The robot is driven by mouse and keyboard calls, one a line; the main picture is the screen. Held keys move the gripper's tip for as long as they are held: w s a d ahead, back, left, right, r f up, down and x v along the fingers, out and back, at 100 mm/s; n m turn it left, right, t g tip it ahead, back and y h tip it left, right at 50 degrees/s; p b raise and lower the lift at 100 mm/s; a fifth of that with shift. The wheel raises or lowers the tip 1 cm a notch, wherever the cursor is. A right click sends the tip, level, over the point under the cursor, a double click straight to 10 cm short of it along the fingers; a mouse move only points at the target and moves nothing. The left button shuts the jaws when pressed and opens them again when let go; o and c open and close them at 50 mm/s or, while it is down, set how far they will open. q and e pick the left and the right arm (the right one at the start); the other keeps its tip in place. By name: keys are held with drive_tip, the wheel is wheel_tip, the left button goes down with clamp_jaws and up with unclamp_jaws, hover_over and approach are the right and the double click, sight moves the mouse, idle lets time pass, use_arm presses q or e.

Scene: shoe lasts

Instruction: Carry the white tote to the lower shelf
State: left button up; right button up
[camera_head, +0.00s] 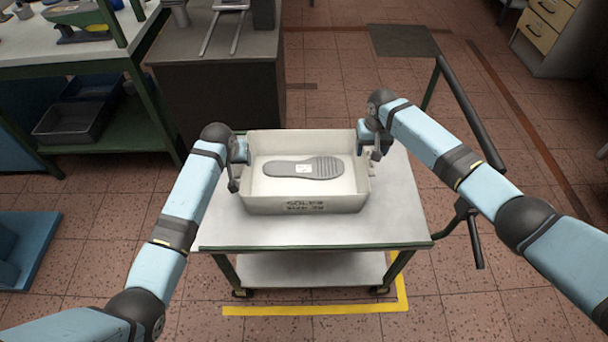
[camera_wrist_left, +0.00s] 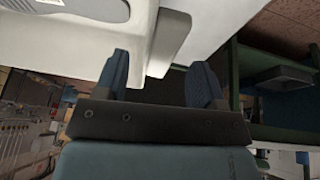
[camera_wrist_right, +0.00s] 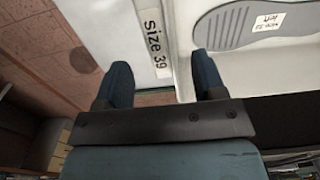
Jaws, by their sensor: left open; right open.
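The white tote (camera_head: 258,204) stands upright on the top of a trolley (camera_head: 405,225), with lettering on its front wall. A grey shoe sole (camera_head: 325,167) with a white label lies inside it. My left gripper (camera_head: 234,176) is open at the tote's left side; in the left wrist view the tote's rim or handle (camera_wrist_left: 170,40) reaches between its fingers (camera_wrist_left: 160,78). My right gripper (camera_head: 374,152) is open at the right side; in the right wrist view the tote's wall (camera_wrist_right: 182,60) is between its fingers (camera_wrist_right: 164,82). The trolley's lower shelf (camera_head: 310,268) is empty where visible.
Yellow floor tape (camera_head: 310,310) runs around the trolley's front. The trolley's dark handle (camera_head: 468,110) is at right. A dark cabinet (camera_head: 215,100) stands behind. A blue container (camera_head: 25,250) sits on the floor.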

use_arm(q)
drive_tip(key=x, duration=0.5)
use_arm(e)
wheel_tip(320, 180, down, 5)
drive_tip(key=shift+r, duration=0.1)
use_arm(q)
drive_tip(key=shift+r, duration=0.1)
drive_tip(key=shift+s, duration=0.1)
clamp_jaws()
use_arm(e)
clamp_jaws()
